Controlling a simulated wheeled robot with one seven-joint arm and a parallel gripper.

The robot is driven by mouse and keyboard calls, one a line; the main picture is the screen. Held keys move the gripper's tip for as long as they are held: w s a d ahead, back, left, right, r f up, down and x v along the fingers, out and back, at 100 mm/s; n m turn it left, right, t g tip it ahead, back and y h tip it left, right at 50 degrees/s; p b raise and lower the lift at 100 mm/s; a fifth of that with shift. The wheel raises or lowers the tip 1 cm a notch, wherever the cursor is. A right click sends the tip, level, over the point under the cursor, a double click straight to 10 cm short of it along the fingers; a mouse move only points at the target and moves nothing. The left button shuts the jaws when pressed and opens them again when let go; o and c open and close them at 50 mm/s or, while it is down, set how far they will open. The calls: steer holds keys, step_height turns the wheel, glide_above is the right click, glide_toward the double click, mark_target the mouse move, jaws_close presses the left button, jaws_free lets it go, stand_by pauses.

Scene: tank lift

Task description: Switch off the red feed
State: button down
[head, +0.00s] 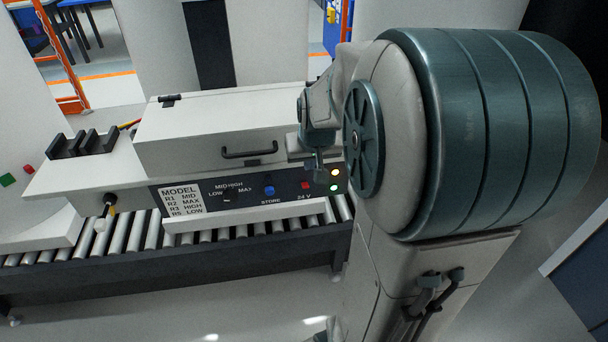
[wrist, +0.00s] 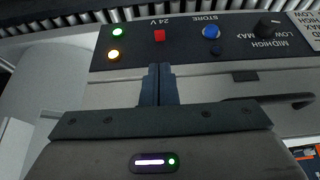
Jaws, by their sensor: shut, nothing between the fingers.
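A small red switch (head: 305,185) labelled 24 V sits on the dark control panel (head: 285,192) on the front of a light-grey machine. It also shows in the wrist view (wrist: 160,35). Beside it on the panel are a lit amber lamp (head: 335,172) and a lit green lamp (head: 333,188). My gripper (head: 319,176) is shut and empty in front of the panel, close to the red switch. In the wrist view my gripper (wrist: 158,68) points toward the switch, with a visible gap in the picture. Whether the switch is pressed or tilted is too small to tell.
A blue STORE button (head: 268,190) and a black rotary knob (head: 227,195) share the panel, with a MODEL label (head: 180,199) at its left. A lid handle (head: 246,154) projects above the panel. A roller conveyor (head: 130,232) runs underneath. The floor in front is clear.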

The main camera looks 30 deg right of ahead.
mark_target(305, 184)
steer(key=shift+x, duration=5)
steer(key=shift+s+f+b, duration=0.1)
steer(key=shift+f+b, duration=0.1)
steer(key=shift+b, duration=0.5)
steer(key=shift+a+r+t+b, duration=0.1)
steer(key=shift+t+b, duration=0.2)
